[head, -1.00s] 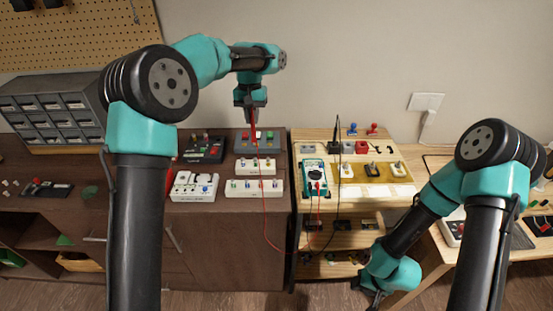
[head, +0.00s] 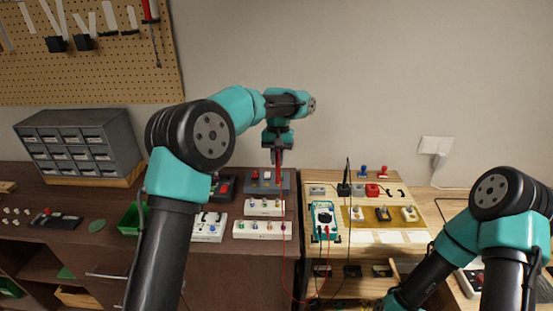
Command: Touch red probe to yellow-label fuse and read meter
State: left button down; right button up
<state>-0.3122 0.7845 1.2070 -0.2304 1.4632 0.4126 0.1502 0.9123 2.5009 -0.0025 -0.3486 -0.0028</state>
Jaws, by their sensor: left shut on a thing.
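My left gripper (head: 278,146) is shut on the red probe (head: 278,158), which points down above the back of the dark bench, in front of a grey block with coloured parts (head: 284,187). A red lead hangs from it. Two white holders, a rear one (head: 251,211) and a front one (head: 238,235), carry small parts with coloured marks. They are too small for me to tell which is the yellow-label fuse. The teal meter (head: 324,221) lies on the light wood bench; its reading is not legible. My right gripper is low at the bottom edge, mostly cut off.
A black probe (head: 347,172) stands upright behind the meter. Red and blue knobbed parts and small switches sit to its right. A green bin (head: 130,220) and grey drawer cabinet (head: 80,142) are at left. The thin red lead hangs down between the benches.

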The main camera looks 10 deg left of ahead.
aim_at(278, 173)
pick_arm(q)
jog(key=shift+w+x, duration=0.25)
jog(key=shift+x, duration=0.9)
jog(key=shift+w+x, duration=0.25)
jog(key=shift+x, duration=0.9)
jog(key=shift+a+f, duration=0.1)
jog(key=shift+f, duration=0.65)
dwell(2.1)
jog(key=shift+s+v, duration=0.2)
jog(key=shift+v, duration=0.8)
jog(key=shift+s+v, duration=0.2)
jog(key=shift+v, duration=0.8)
jog(key=shift+s+v, duration=0.2)
jog(key=shift+v, duration=0.8)
